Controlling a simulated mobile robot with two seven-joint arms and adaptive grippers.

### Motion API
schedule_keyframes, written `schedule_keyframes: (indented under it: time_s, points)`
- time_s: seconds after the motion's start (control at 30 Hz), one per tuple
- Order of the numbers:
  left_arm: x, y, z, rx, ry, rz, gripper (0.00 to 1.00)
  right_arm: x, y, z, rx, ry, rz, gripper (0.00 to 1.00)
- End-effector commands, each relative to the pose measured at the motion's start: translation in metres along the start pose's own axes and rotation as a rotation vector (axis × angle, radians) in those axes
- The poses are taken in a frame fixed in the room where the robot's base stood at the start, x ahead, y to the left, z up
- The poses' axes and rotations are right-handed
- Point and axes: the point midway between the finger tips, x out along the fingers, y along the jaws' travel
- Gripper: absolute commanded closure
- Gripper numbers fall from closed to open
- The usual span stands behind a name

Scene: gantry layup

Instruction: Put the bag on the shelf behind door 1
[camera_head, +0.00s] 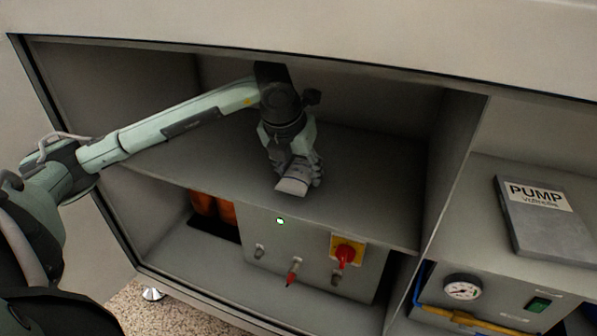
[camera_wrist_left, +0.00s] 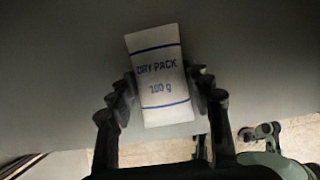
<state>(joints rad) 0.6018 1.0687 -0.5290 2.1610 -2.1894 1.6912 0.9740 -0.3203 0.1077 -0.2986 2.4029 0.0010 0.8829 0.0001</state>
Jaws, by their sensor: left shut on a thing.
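The bag (camera_wrist_left: 158,75) is a small white packet with blue lines, printed "DRY PACK 100 g". In the left wrist view it sits between the two dark fingers of my left gripper (camera_wrist_left: 166,98), which is shut on it. In the head view my left gripper (camera_head: 299,178) reaches into an open cabinet compartment, and the pale bag (camera_head: 292,187) shows at its fingertips, at or just above the grey shelf (camera_head: 375,205). I cannot tell whether the bag touches the shelf. My right gripper is not in view. No door panel or number shows.
Below the shelf is a grey box (camera_head: 312,265) with a red-and-yellow switch (camera_head: 347,250). Right of the divider (camera_head: 445,200) lies a grey "PUMP" binder (camera_head: 548,222), above a pressure gauge (camera_head: 462,288). The shelf is clear around my gripper.

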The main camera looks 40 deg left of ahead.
Motion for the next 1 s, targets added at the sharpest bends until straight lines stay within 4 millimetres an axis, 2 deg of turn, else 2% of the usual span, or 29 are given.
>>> schedule_keyframes:
  time_s: [0.3,0.33,0.47,0.83,1.0]
  points:
    - [0.0025,0.0005,-0.0006,-0.002,-0.003,0.001,0.81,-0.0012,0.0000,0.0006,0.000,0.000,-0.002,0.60]
    - [0.0016,0.0005,-0.0004,-0.002,-0.002,0.001,0.46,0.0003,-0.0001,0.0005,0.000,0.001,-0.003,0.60]
    - [0.0015,0.0005,-0.0004,-0.002,-0.002,0.001,0.30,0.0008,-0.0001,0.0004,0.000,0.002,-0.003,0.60]
    - [0.0001,0.0010,0.0006,-0.002,-0.002,0.001,0.29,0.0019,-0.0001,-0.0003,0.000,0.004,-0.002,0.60]
    - [-0.0046,0.0070,0.0077,-0.003,-0.002,0.001,0.29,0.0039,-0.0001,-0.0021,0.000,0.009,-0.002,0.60]
